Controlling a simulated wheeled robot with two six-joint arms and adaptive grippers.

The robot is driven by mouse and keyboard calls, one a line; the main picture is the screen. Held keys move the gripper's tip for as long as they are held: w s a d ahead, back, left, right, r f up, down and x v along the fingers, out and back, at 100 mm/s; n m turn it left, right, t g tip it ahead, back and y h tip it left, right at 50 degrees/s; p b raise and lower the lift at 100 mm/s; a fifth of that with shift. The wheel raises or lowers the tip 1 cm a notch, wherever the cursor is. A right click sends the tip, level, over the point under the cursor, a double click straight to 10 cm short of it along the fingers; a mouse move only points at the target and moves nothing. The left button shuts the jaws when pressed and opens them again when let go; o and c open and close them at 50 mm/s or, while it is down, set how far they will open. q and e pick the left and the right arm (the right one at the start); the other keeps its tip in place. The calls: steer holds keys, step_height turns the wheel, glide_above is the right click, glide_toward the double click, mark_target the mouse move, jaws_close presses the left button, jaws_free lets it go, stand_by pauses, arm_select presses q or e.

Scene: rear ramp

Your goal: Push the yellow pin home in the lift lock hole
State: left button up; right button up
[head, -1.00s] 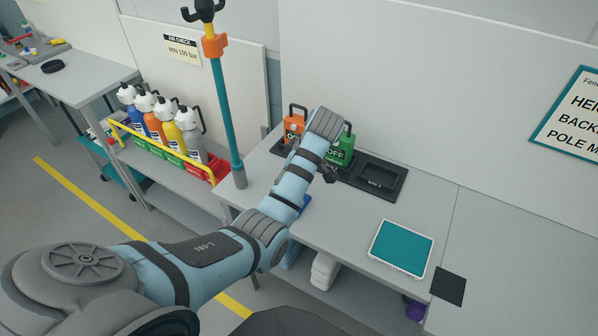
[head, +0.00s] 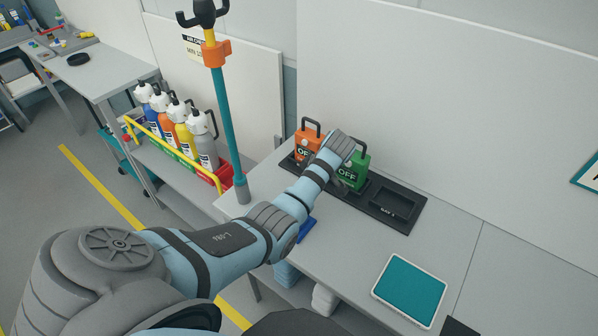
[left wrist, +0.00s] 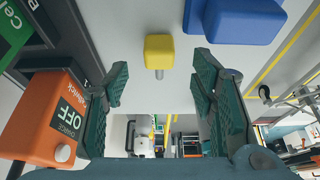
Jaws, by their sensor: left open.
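In the left wrist view a yellow pin (left wrist: 159,50) with a block-like head and a short metal shank shows beyond my fingers, near the top middle. I cannot tell how deep the shank sits, and no hole is visible around it. My left gripper (left wrist: 160,96) is open and empty, its two dark green fingers on either side below the pin, apart from it. In the head view my left arm reaches over the bench, its wrist in front of the green box (head: 354,172); the fingers are mostly hidden there and the pin cannot be seen. My right gripper is not in view.
An orange box (head: 307,146) stands beside the green one in a dark tray (head: 403,190). A blue object (left wrist: 236,20) is close to the right finger. A teal pole (head: 228,130) rises at the bench's left end, near a bottle rack (head: 219,178). A teal tablet (head: 410,289) lies in front.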

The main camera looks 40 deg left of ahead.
arm_select(q)
steer(key=x, duration=0.4)
steer(key=shift+w+d+b, duration=0.1)
steer(key=shift+w+b, duration=0.05)
steer(key=shift+b, duration=0.2)
steer(key=shift+r, duration=0.1)
steer(key=shift+c, duration=0.2)
jaws_close()
